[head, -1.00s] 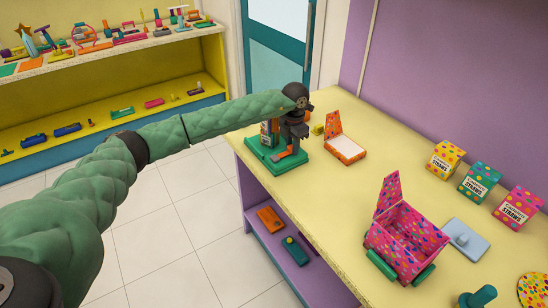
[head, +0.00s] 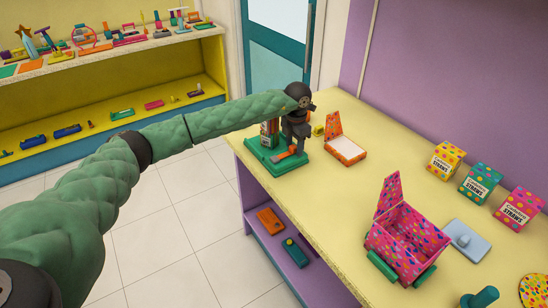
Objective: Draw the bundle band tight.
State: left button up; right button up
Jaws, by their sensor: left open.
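My left gripper (head: 292,145) is at the far left end of the yellow table, right over a green stand (head: 264,158) with an upright part. It is open, with its fingers pointing down and an orange piece (head: 287,154) close beside the fingertips. Whether the fingers touch the orange piece, I cannot tell. The dark wrist hides much of the stand. I cannot make out a bundle or its band clearly; a small multicoloured upright part (head: 266,138) shows just left of the gripper. My right gripper is not in view.
The table's middle (head: 340,200) is clear.

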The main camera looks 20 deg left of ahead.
aim_at(294, 146)
pick_arm(q)
jog(key=shift+r+p, duration=0.65)
jog(key=shift+r, duration=3.25)
jog(key=shift+f+b, duration=0.1)
jog(key=shift+b, duration=0.35)
